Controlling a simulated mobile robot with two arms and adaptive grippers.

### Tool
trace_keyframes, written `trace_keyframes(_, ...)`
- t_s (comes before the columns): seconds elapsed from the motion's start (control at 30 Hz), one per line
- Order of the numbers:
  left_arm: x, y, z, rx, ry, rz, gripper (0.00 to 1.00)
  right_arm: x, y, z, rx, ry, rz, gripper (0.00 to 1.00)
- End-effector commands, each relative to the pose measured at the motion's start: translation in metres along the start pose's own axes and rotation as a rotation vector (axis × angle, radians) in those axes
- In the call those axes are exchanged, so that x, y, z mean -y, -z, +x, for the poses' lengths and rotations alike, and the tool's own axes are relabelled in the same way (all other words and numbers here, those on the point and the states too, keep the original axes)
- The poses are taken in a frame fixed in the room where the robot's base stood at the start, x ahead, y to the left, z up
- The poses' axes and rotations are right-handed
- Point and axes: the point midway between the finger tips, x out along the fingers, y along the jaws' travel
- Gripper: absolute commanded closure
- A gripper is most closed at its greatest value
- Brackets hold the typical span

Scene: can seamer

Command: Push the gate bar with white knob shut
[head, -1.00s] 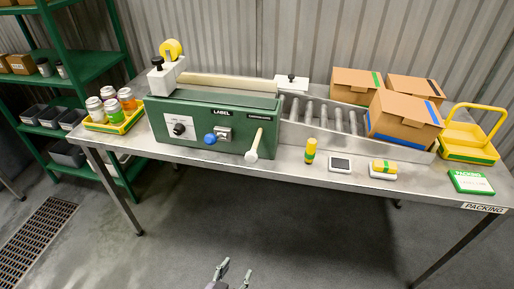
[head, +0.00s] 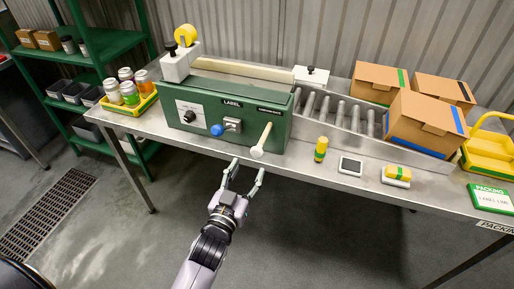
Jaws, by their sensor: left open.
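The gate bar (head: 264,137) is a cream rod on the front of the green label machine (head: 190,96), at its right end. It slants down and a little left to a round white knob (head: 257,152), which sticks out near the table's front edge. My left gripper (head: 247,172) reaches in from the bottom of the view. Its two fingers are apart and empty, just below the knob and in front of the table edge. I see no clear contact with the knob. My right gripper is not in view.
The machine front also carries a blue knob (head: 217,130) and a black dial (head: 189,116). Cardboard boxes (head: 425,122) fill the conveyor's right side. The floor before the table is clear.

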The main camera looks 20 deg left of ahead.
Motion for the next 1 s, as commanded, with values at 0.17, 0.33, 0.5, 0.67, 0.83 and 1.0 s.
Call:
trace_keyframes(0.17, 0.0, 0.003, 0.04, -0.001, 0.0, 0.001, 0.5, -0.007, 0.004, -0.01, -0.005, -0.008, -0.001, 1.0)
trace_keyframes(0.33, 0.0, 0.001, 0.068, 0.0, 0.0, 0.001, 0.5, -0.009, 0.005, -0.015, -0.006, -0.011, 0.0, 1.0)
trace_keyframes(0.5, 0.0, 0.0, 0.082, 0.001, 0.0, 0.0, 0.5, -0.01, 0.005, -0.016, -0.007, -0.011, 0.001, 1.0)
trace_keyframes(0.67, 0.0, -0.001, 0.085, 0.001, 0.0, 0.0, 0.5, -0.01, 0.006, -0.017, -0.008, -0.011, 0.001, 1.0)
trace_keyframes(0.83, 0.0, -0.001, 0.085, 0.001, 0.0, 0.0, 0.5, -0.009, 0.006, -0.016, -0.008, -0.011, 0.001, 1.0)
trace_keyframes(1.0, 0.0, -0.001, 0.085, 0.001, 0.0, 0.0, 0.61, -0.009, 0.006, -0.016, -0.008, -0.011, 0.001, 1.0)
